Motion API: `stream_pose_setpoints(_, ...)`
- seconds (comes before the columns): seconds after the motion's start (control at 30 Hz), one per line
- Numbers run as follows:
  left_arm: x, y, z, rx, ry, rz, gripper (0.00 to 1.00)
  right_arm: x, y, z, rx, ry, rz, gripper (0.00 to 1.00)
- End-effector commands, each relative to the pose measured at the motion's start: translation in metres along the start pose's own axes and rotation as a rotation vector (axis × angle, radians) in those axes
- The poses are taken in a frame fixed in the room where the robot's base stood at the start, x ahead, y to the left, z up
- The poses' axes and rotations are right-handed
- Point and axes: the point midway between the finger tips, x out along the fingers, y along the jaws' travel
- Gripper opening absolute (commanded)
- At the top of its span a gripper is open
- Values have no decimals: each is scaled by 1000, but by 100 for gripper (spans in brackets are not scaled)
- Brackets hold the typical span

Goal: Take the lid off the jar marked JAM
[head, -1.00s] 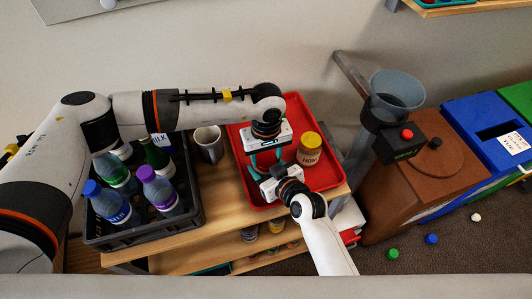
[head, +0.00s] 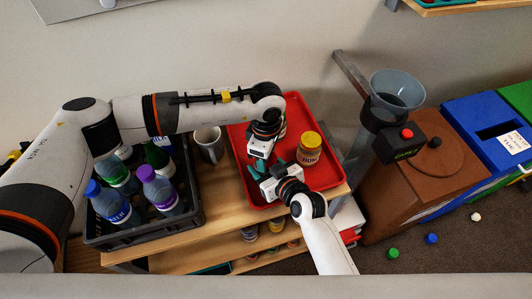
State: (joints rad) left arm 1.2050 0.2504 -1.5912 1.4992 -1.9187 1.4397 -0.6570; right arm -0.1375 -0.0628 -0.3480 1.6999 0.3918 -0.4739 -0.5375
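A jar with a yellow lid (head: 309,150) stands upright on the red tray (head: 322,178). Its lid is on, and its label seems to read HONEY. I cannot make out a jar marked JAM; one may be hidden behind my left wrist. My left gripper (head: 255,168) points down over the tray, left of the yellow-lidded jar. My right gripper (head: 273,172) reaches in from the front, close to the left one. Their teal fingers overlap in the picture, so I cannot tell their opening or whether anything is between them.
A dark crate (head: 140,233) of bottles stands at the left, with a cup (head: 208,143) beside it. Jars stand on the lower shelf (head: 205,262). A grey funnel (head: 398,90) and brown bin (head: 420,185) are at the right. Loose caps (head: 432,238) lie on the floor.

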Motion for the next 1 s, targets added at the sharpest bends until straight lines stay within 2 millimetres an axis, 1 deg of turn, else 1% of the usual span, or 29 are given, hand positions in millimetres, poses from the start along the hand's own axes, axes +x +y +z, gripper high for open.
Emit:
stream_pose_setpoints(0.1,0,0,0,2,0,1,23,0,-1,-1,0,2,-1,0)
stream_pose_setpoints(0.13,0,0,0,2,0,1,54,0,-1,-1,0,2,-1,0)
stream_pose_setpoints(0.23,0,0,0,3,0,1,70,0,-1,-1,0,2,-1,0)
stream_pose_setpoints(0.27,0,0,0,3,0,1,72,0,-1,-1,0,2,-1,0)
stream_pose_setpoints(0.57,-2,0,0,4,0,0,72,0,0,-1,0,1,-1,0)
stream_pose_setpoints(0.67,-9,0,0,3,0,-1,72,0,0,-1,0,1,-1,0)
stream_pose_setpoints(0.93,-42,0,0,5,0,-1,72,0,0,-1,0,1,0,0)
stream_pose_setpoints(0.97,-44,0,0,5,0,-1,69,0,0,-1,0,1,0,0)
stream_pose_setpoints(1.0,-46,0,0,11,0,0,69,0,0,-1,0,1,0,0)
